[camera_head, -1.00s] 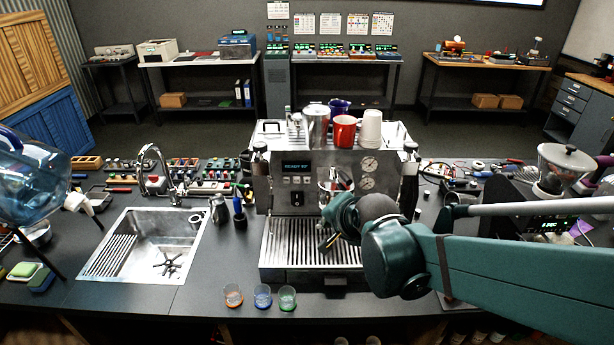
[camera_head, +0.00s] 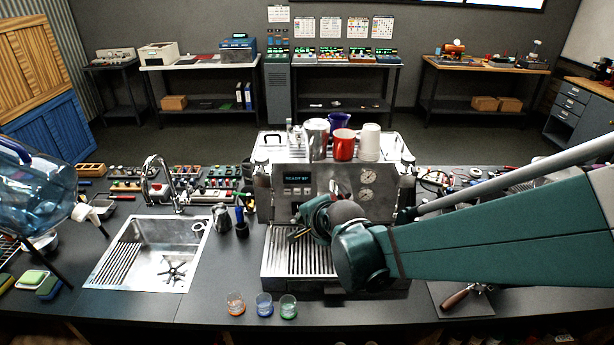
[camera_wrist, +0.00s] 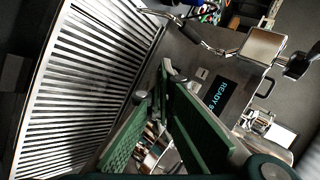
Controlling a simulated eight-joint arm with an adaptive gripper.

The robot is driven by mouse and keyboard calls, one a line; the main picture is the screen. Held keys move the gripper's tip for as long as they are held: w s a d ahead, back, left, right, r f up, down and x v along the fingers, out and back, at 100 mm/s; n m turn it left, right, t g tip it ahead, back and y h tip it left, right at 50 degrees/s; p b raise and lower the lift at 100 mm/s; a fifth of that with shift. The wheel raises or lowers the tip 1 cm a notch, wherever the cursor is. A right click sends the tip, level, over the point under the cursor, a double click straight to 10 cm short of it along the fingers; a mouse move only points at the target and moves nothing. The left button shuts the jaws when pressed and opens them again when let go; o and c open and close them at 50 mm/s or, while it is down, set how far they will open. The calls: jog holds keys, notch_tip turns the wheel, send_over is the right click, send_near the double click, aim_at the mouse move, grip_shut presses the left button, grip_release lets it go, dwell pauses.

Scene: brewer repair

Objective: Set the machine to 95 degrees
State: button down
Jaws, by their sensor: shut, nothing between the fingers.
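The espresso machine (camera_head: 330,180) stands on the counter, facing me. Its small dark display (camera_head: 298,178) shows cyan text starting "READY 9"; the last digit is too small to read. In the wrist view the display (camera_wrist: 222,97) is seen rotated, right of my fingers, its end digits partly cut off. My gripper (camera_head: 296,234) is shut and empty, in front of the machine's face above the drip tray (camera_head: 285,262). Its green fingers (camera_wrist: 157,88) show in the wrist view.
Cups and jugs, including a red mug (camera_head: 343,144), stand on top of the machine. A steel sink (camera_head: 150,255) is to the left, with a milk pitcher (camera_head: 221,215) beside it. Three small glasses (camera_head: 263,304) stand at the front edge. A portafilter (camera_head: 462,296) lies at the right.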

jog(key=shift+w, duration=0.15)
jog(key=w, duration=0.8)
jog(key=shift+w+b, duration=0.2)
jog(key=shift+b, duration=0.15)
jog(key=shift+w+b, duration=0.35)
jog(key=shift+w, duration=0.55)
dwell(2.8)
jog(key=shift+s, duration=0.9)
jog(key=shift+s, duration=0.1)
dwell(0.3)
jog(key=shift+s, duration=2.35)
